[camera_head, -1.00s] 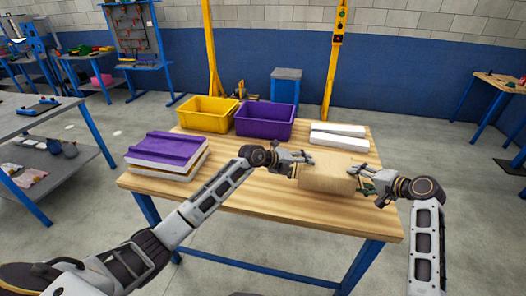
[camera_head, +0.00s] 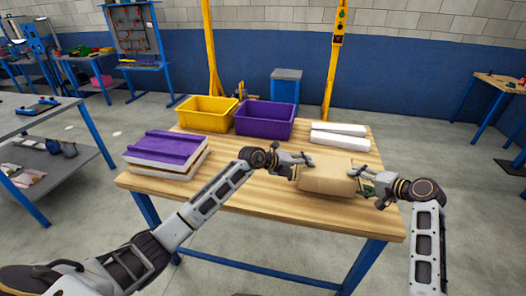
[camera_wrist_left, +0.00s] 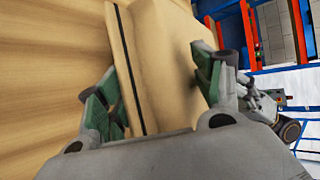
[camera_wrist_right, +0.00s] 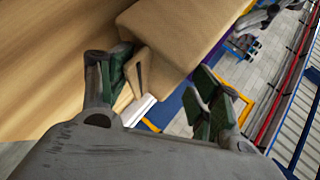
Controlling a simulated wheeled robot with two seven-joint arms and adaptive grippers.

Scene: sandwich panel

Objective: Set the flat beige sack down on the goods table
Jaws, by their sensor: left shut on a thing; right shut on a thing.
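The flat beige sack (camera_head: 328,180) is at the right front part of the wooden-topped goods table (camera_head: 240,215). It lies roughly level, on or very close to the tabletop; I cannot tell if its whole underside touches. My left gripper (camera_head: 303,162) is shut on its left end; in the left wrist view the green-padded fingers (camera_wrist_left: 160,88) are on both sides of the sack (camera_wrist_left: 165,50). My right gripper (camera_head: 366,180) is shut on its right end; in the right wrist view the sack's narrow end (camera_wrist_right: 150,72) is between the fingers (camera_wrist_right: 158,85).
A purple-topped stack of panels (camera_head: 165,150) lies on the table's left. A yellow bin (camera_head: 207,112) and a purple bin (camera_head: 264,120) stand at the back. Bare tabletop shows in the middle and front.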

